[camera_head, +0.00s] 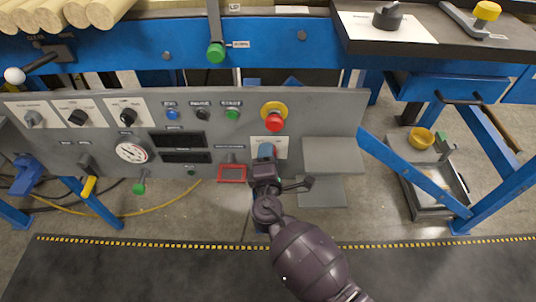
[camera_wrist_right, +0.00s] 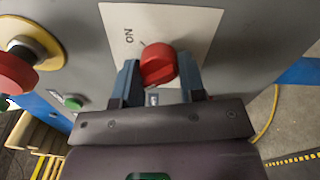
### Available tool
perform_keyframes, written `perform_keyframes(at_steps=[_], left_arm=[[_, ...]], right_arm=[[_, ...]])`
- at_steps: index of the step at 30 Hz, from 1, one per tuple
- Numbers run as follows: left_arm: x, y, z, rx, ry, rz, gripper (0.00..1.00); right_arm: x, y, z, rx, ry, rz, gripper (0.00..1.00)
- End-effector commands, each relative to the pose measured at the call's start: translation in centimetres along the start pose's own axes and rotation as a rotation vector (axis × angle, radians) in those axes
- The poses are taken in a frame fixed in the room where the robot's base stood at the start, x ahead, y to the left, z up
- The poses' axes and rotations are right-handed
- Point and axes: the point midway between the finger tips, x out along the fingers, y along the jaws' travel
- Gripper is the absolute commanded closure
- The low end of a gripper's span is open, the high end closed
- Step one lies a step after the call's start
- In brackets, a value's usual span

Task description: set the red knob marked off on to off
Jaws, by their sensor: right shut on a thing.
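The red knob (camera_wrist_right: 158,64) sits on a white label plate (camera_wrist_right: 190,22) on the grey control panel (camera_head: 340,110). A small line at the knob's upper left edge points towards that side. A second label below the knob is mostly hidden by my gripper. My right gripper (camera_wrist_right: 158,78) has a blue finger on each side of the knob and is shut on it. In the head view my right gripper (camera_head: 266,153) covers most of the knob. My left gripper is out of view.
A red mushroom button (camera_head: 275,121) on a yellow ring is just above the knob. Several coloured buttons, black switches and a gauge (camera_head: 131,152) fill the panel's left.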

Motion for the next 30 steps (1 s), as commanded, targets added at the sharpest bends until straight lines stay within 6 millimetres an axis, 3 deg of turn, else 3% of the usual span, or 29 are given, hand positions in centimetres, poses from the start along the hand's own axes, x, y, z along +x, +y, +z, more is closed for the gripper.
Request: perform_keyframes(at_steps=[9,24,25,30], left_arm=[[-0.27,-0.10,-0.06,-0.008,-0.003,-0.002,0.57],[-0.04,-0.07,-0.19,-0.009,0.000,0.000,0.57],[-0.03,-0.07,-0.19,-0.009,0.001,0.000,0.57],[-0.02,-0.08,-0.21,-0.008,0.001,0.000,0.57]], right_arm=[[0.00,0.04,0.01,-0.103,0.000,0.001,0.86],[-0.02,-0.07,-0.01,-0.120,0.000,0.000,0.86],[-0.03,-0.07,-0.01,-0.120,0.000,0.000,0.60],[-0.02,-0.06,-0.01,-0.119,0.000,0.000,0.37]])
